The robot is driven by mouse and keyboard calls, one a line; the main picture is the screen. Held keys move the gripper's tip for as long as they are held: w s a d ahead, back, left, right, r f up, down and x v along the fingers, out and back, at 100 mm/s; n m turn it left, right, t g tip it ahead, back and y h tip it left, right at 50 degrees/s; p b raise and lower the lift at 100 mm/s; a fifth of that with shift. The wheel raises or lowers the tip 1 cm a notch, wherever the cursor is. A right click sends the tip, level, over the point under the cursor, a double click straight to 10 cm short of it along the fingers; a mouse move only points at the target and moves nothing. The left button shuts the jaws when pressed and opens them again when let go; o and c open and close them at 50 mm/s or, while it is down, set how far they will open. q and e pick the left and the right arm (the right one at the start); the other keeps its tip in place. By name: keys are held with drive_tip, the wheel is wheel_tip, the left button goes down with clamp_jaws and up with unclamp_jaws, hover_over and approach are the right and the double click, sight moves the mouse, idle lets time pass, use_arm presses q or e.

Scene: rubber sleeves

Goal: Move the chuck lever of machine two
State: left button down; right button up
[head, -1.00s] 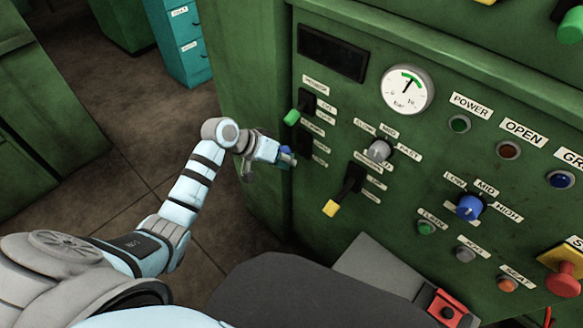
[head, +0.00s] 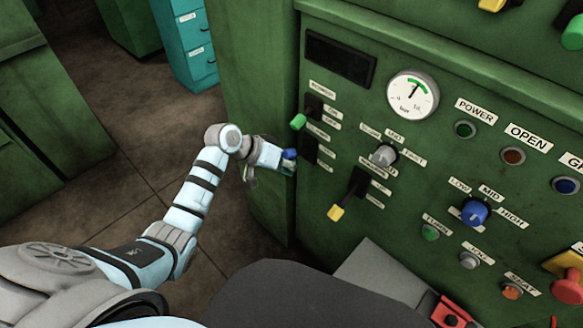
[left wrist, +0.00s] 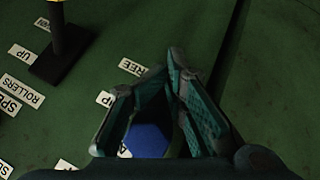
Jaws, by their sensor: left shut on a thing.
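A lever with a blue knob (head: 289,154) stands out from the left part of the green machine panel, below a lever with a green knob (head: 298,122). I cannot read which label names the chuck. My left gripper (head: 287,162) is at the blue knob and shut on it. In the left wrist view the blue knob (left wrist: 148,140) lies between the two fingers of the left gripper (left wrist: 150,78), partly hidden by them. My right gripper is not in view.
A lever with a yellow knob (head: 336,212) is to the right and lower. A grey knob (head: 383,155), a gauge (head: 412,96) and a blue dial (head: 474,212) are further right. A teal cabinet (head: 187,45) stands behind. The floor left of the panel is clear.

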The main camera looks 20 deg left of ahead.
use_arm(q)
drive_tip(key=shift+w+r, duration=0.2)
drive_tip(key=shift+r, duration=0.05)
drive_tip(key=c, duration=1.7)
unclamp_jaws()
drive_tip(key=shift+o, duration=0.9)
drive_tip(key=shift+w+f, duration=0.2)
drive_tip(key=shift+f, duration=0.05)
drive_tip(key=v, duration=1.2)
